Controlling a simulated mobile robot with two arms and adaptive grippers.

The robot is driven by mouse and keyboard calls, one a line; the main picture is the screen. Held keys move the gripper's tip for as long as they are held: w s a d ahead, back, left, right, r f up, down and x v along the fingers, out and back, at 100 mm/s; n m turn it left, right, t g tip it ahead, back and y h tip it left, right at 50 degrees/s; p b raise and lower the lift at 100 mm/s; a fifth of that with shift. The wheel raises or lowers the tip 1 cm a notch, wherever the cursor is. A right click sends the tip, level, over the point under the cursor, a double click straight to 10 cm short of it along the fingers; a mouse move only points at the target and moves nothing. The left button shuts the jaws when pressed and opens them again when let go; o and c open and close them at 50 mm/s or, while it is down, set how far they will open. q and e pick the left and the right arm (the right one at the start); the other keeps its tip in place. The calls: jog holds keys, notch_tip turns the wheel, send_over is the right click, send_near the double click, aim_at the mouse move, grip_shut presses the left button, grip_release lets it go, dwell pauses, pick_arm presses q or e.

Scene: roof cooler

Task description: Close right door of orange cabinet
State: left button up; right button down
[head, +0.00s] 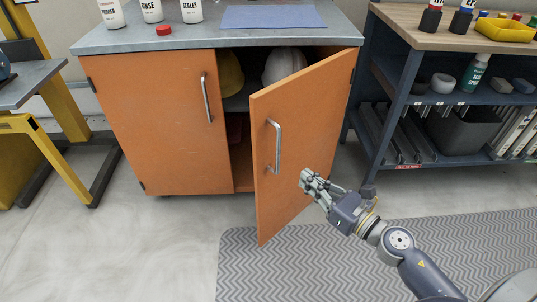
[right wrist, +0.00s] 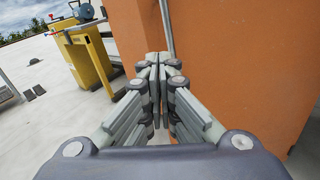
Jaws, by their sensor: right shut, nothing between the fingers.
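The orange cabinet (head: 160,115) stands under a grey top in the head view. Its right door (head: 300,150) is hinged at the right and swung part way open toward me. The door's metal handle (head: 275,146) is on its outer face; a metal bar shows beyond my fingers in the right wrist view (right wrist: 168,25). The left door is shut. My right gripper (head: 307,180) is shut and empty, beside the door's outer face, to the right of and a little below the handle. I cannot tell whether it touches the door. My left gripper is not in view.
Inside the cabinet are a yellow helmet (head: 229,75) and a white helmet (head: 284,64). A blue shelf unit (head: 400,70) stands close to the right. A patterned mat (head: 420,235) lies on the floor at right. The floor left of the door is clear.

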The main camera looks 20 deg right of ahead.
jog(key=a+r+n, duration=0.1)
jog(key=n, duration=0.1)
jog(key=p, duration=0.3)
send_near(259, 144)
jog(key=shift+y, duration=0.3)
jog(key=x, duration=0.5)
jog(key=shift+w+d+f+p, duration=0.1)
jog(key=shift+w+p, duration=0.2)
jog(key=shift+w, duration=0.05)
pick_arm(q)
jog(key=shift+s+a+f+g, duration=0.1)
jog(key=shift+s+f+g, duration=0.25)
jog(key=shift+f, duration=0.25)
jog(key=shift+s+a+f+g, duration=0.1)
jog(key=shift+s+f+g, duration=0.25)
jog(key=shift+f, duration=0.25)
pick_arm(e)
jog(key=shift+x, duration=0.75)
jog(key=shift+f, duration=0.1)
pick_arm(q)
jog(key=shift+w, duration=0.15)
pick_arm(e)
jog(key=shift+w, duration=0.1)
